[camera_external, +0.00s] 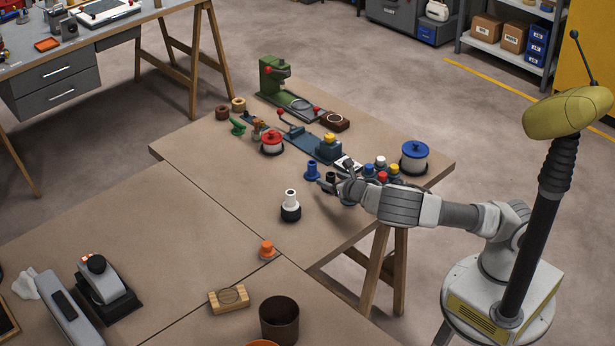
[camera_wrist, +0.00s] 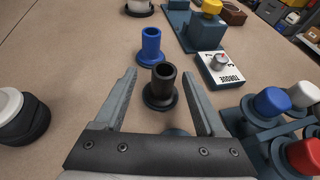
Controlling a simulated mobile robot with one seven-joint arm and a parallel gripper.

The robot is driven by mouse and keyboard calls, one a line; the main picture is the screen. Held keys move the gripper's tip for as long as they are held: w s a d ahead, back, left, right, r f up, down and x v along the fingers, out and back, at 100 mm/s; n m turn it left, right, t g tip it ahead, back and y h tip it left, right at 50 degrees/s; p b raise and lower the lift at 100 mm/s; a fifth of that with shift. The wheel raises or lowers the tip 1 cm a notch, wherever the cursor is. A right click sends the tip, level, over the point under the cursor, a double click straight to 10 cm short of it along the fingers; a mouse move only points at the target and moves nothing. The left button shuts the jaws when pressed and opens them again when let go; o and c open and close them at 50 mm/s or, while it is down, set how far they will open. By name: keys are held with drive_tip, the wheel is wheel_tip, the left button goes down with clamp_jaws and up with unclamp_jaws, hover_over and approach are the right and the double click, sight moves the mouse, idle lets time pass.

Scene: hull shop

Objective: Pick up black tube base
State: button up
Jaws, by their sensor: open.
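The black tube base (camera_wrist: 161,90) stands upright on the table, a short hollow tube with a wide round foot. In the wrist view it appears between the two fingers of my gripper (camera_wrist: 159,73), with a gap on each side. My gripper is open and empty. I cannot tell how far the fingertips are above the table. In the external view my gripper (camera_external: 344,186) is low over the table, beside the small dark tube base (camera_external: 330,177), which it partly crowds.
A similar blue tube base (camera_wrist: 151,45) stands just beyond the black one. To the right are a torque dial box (camera_wrist: 222,68) and a rack with blue, white and red caps (camera_wrist: 270,103). A white-and-black part (camera_external: 291,206) stands left. The table's front middle is clear.

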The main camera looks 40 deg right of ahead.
drive_tip(key=shift+b+x, duration=0.55)
drive_tip(key=shift+x, duration=1.85)
drive_tip(key=shift+d+r, duration=0.1)
drive_tip(key=shift+d, duration=0.05)
drive_tip(key=shift+s, duration=0.1)
clamp_jaws()
